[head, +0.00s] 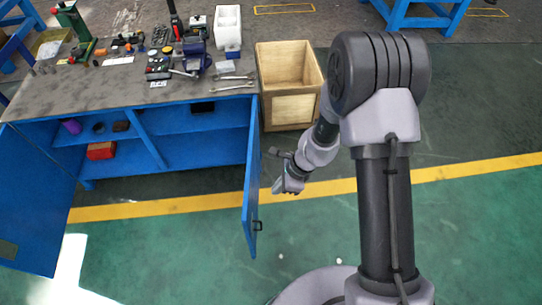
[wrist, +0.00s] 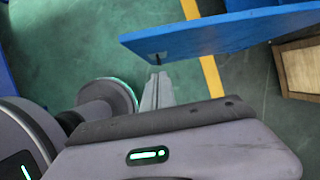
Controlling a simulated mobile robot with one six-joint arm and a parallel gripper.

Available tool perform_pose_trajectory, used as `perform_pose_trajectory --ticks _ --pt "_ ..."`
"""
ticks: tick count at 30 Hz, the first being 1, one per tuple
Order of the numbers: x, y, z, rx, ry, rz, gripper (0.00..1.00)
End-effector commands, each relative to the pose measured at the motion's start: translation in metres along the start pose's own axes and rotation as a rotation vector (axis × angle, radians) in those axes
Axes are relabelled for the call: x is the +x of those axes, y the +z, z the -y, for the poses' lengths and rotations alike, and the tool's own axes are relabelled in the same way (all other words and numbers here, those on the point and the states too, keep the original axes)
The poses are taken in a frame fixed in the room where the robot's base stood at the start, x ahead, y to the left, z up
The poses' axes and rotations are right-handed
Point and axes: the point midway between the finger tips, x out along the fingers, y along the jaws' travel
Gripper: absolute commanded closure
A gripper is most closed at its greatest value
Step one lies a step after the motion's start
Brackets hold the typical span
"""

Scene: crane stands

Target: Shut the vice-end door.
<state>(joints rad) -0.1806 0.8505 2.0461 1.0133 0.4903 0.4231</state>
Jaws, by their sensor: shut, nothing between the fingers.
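The blue bench (head: 205,150) has two doors, both standing open. The right door (head: 251,180) is hinged at the bench's right end, near a dark blue tool that looks like a vice (head: 196,60). It juts out toward me, with a dark handle (head: 257,225) near its free edge. My gripper (head: 277,187) is shut and empty, just right of this door on its outer face side. In the wrist view the door (wrist: 225,34) lies beyond my fingertips (wrist: 157,76), which appear close to its handle (wrist: 158,58). Whether they touch the door I cannot tell.
The left door (head: 38,200) hangs wide open. A wooden crate (head: 290,112) stands right of the bench, behind my arm. The shelves hold a red box (head: 101,150) and small items. Tools crowd the benchtop (head: 90,87). Green floor in front is clear, crossed by a yellow line (head: 150,208).

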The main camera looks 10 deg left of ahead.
Motion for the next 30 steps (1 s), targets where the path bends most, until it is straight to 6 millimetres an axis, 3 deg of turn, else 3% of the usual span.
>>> perform_pose_trajectory --ticks 8,18,24,30 --pt "0.047 -0.007 -0.006 0.038 0.017 -0.007 1.00" --pt "0.121 -0.008 -0.008 0.037 0.017 -0.006 1.00" --pt "0.128 0.022 -0.006 0.034 0.016 -0.006 1.00" --pt "0.130 0.031 -0.006 0.037 0.016 -0.006 1.00"
